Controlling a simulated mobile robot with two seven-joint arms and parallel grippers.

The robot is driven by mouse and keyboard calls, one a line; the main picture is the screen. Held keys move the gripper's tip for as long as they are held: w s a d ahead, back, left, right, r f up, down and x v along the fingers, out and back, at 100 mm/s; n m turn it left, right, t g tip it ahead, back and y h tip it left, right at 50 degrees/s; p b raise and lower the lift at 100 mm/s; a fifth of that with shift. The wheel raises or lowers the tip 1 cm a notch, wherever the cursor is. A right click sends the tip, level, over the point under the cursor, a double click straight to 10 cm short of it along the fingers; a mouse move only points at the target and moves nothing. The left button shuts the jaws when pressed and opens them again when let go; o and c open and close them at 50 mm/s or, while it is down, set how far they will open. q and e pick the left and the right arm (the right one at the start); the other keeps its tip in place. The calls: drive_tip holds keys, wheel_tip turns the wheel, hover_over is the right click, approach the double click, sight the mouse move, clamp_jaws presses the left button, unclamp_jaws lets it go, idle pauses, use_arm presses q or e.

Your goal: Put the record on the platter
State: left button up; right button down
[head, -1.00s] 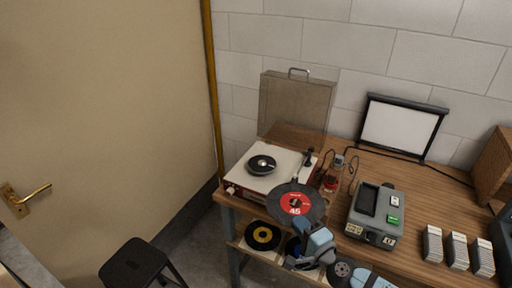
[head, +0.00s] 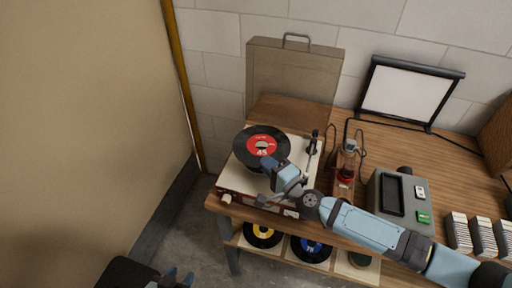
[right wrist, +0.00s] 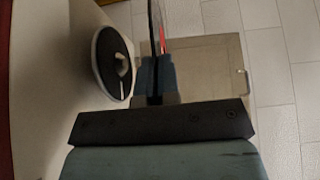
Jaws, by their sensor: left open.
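The record (head: 262,136), black with a red label marked 45, is held over the turntable (head: 231,177). My right gripper (head: 272,168) is shut on its near edge. In the right wrist view, the record (right wrist: 154,22) is edge-on between the fingers of my right gripper (right wrist: 155,75). The platter (right wrist: 103,70), a dark disc with a pale centre piece, lies to its left there, with a gap between them. In the head view the record hides the platter. My left gripper (head: 172,277) is low at the bottom edge, open and empty, partly out of frame.
The tonearm (head: 312,150) is at the right of the deck. A small bottle-like device (head: 346,165) and a grey box (head: 400,195) stand further right. More records (head: 262,235) sit on the shelf below.

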drive_tip(key=shift+w+a, duration=0.2)
drive_tip(key=shift+w, duration=0.15)
drive_tip(key=shift+s+d+f+b, duration=0.15)
drive_tip(key=shift+f+b, duration=0.35)
drive_tip(key=shift+b, duration=0.3)
wheel_tip(320, 180, down, 3)
drive_tip(key=b, duration=0.4)
drive_tip(key=shift+f, duration=0.7)
use_arm(q)
drive_tip(key=f, duration=0.5)
drive_tip(key=shift+w+d+f, duration=0.1)
drive_tip(key=shift+w+f, duration=0.15)
drive_tip(key=shift+w, duration=0.05)
drive_tip(key=shift+r+p, duration=0.35)
drive_tip(key=shift+r, duration=0.2)
drive_tip(key=shift+f, duration=0.15)
use_arm(e)
drive_tip(key=shift+f, duration=0.15)
drive_tip(key=c, duration=1.3)
unclamp_jaws()
drive_tip(key=shift+s, duration=0.1)
use_arm(q)
drive_tip(key=shift+s, duration=0.1)
use_arm(e)
drive_tip(key=shift+o, duration=0.2)
